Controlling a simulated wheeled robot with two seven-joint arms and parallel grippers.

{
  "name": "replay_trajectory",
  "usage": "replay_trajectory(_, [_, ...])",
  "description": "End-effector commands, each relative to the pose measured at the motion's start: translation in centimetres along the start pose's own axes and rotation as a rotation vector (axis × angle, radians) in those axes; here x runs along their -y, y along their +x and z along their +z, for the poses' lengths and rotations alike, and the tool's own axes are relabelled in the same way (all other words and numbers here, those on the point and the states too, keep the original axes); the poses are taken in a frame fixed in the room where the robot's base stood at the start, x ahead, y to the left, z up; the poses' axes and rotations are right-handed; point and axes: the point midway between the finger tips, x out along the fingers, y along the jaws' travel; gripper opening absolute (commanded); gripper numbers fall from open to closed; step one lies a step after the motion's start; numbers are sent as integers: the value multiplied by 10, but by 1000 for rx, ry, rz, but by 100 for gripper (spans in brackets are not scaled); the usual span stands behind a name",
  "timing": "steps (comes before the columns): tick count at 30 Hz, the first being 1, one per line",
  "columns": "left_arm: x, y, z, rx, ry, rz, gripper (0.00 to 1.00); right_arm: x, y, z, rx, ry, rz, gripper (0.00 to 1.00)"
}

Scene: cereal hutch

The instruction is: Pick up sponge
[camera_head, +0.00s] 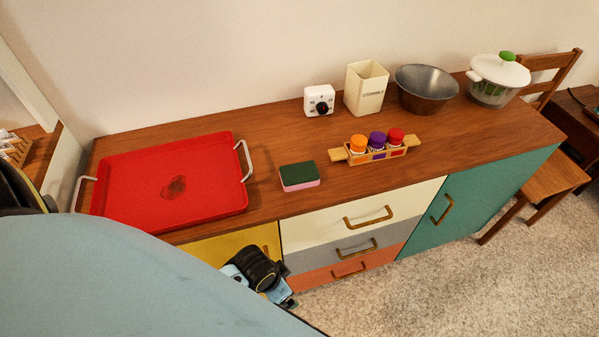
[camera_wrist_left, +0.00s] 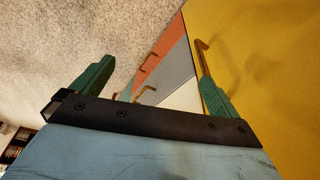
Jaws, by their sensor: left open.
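A sponge (camera_head: 299,176) with a dark green top and a pink body lies flat on the wooden top of the cabinet, right of the red tray. It does not show in the left wrist view. My left gripper (camera_head: 266,277) is in front of the cabinet, below its top and lower than the sponge, beside the yellow door. In the left wrist view its two green fingers (camera_wrist_left: 155,75) are spread wide with nothing between them. My right gripper is not in view.
A red tray (camera_head: 120,179) with a dark stain (camera_head: 174,187) and white handles lies left of the sponge. A wooden rack (camera_head: 377,154) with three jars stands right of it. Behind are a timer (camera_head: 319,100), utensil holder (camera_head: 366,88), metal bowl (camera_head: 426,88) and white-lidded pot (camera_head: 498,79).

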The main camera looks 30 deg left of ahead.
Motion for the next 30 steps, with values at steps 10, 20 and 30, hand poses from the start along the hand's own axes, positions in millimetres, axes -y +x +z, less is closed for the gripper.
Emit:
replay_trajectory(10, [-2,-60,-95,-72,404,78,100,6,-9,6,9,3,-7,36])
replay_trajectory(20, [17,-118,-177,-72,1061,133,100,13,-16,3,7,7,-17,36])
replay_trajectory(30, [108,-200,-235,91,1762,204,100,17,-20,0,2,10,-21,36])
